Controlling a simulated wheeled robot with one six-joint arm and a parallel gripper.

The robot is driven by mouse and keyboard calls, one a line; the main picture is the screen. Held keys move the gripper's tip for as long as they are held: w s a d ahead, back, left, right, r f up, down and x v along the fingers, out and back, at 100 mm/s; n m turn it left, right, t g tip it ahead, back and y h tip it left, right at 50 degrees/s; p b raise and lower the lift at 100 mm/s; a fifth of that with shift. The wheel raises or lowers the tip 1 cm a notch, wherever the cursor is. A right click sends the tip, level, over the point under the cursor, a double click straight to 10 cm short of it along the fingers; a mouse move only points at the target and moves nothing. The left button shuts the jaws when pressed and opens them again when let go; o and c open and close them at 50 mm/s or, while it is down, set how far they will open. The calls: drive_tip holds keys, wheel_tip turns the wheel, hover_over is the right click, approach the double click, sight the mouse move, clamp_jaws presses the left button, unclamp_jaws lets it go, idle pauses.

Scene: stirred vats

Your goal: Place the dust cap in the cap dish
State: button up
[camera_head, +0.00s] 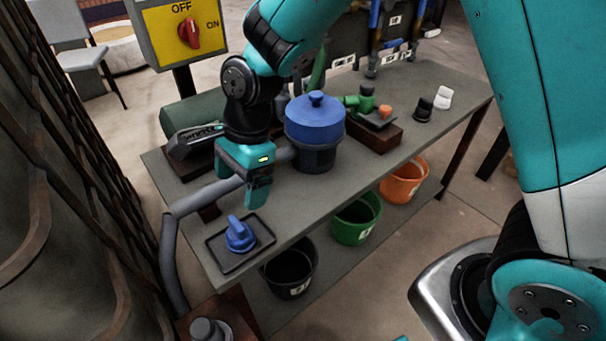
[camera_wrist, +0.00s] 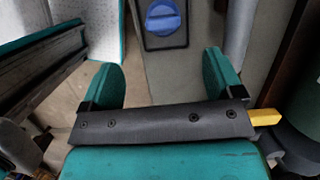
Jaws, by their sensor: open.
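A blue cap with a raised grip, which looks like the dust cap (camera_head: 240,236), sits in a shallow dark square dish (camera_head: 262,226) at the table's near left corner. In the wrist view, the cap (camera_wrist: 163,17) lies inside the dark dish (camera_wrist: 165,43) at the top, ahead of my fingers. My gripper (camera_head: 243,190) hangs above the table, a little behind and above the dish. Its two teal fingers stand apart in the wrist view, and nothing is between them (camera_wrist: 162,62). The cap and the gripper are apart.
A dark pot with a blue lid (camera_head: 315,125) stands right of my gripper. A grey pipe (camera_head: 205,195) curves past the dish's left side. Green and orange fittings (camera_head: 368,104) sit on a block further right. Buckets (camera_head: 357,221) stand below. The table's front middle is clear.

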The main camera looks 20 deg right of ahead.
drive_tip(key=s+d+r+n, duration=0.4)
drive_tip(key=s+r+n, duration=0.2)
drive_tip(key=s+n, duration=0.2)
drive_tip(key=s+d+r+n+y, duration=0.1)
drive_tip(key=s+d+r+n, duration=0.3)
drive_tip(key=n, duration=0.9)
drive_tip(key=s+r, duration=0.3)
drive_tip(key=s, duration=0.1)
drive_tip(key=shift+s+d+r+t, duration=0.2)
drive_tip(key=shift+s+d+t, duration=0.15)
drive_tip(key=shift+d+t, duration=0.05)
